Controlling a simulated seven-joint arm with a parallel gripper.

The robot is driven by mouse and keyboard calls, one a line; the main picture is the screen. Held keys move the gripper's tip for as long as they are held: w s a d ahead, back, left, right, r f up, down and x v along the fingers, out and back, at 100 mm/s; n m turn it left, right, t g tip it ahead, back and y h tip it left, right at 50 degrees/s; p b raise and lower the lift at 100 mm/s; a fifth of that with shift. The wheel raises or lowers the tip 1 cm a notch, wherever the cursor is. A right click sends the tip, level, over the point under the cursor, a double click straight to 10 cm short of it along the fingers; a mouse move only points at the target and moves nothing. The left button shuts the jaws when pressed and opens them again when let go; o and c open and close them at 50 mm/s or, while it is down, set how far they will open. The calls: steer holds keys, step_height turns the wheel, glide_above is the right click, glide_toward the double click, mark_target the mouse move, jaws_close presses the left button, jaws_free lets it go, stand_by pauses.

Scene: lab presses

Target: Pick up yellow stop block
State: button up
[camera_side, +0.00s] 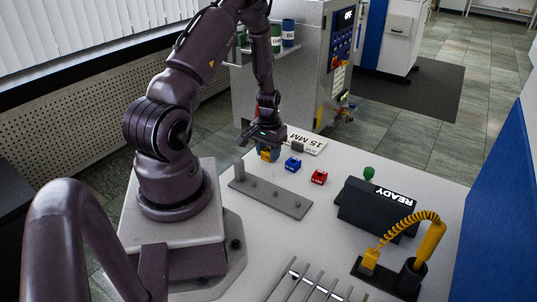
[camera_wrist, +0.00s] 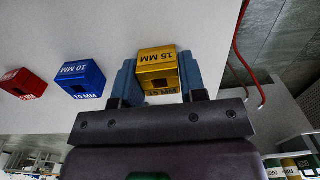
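The yellow stop block (camera_wrist: 157,68), marked 15 MM, sits between the two fingers of my gripper (camera_wrist: 159,80). In the wrist view the fingers lie against its left and right sides with no clear gap. In the side view my gripper (camera_side: 268,144) points down, and the yellow block (camera_side: 268,154) is between its fingertips, at or very near the table top. Part of the block is hidden by the fingers.
A blue block (camera_side: 293,163) marked 10 MM and a red block (camera_side: 319,177) stand in a row to the right. A grey rail (camera_side: 270,198) with pegs lies in front. A white 15 MM card (camera_side: 306,141) lies behind. A dark READY unit (camera_side: 378,207) stands at right.

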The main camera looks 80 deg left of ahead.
steer(key=c, duration=0.5)
steer(key=shift+r, duration=0.1)
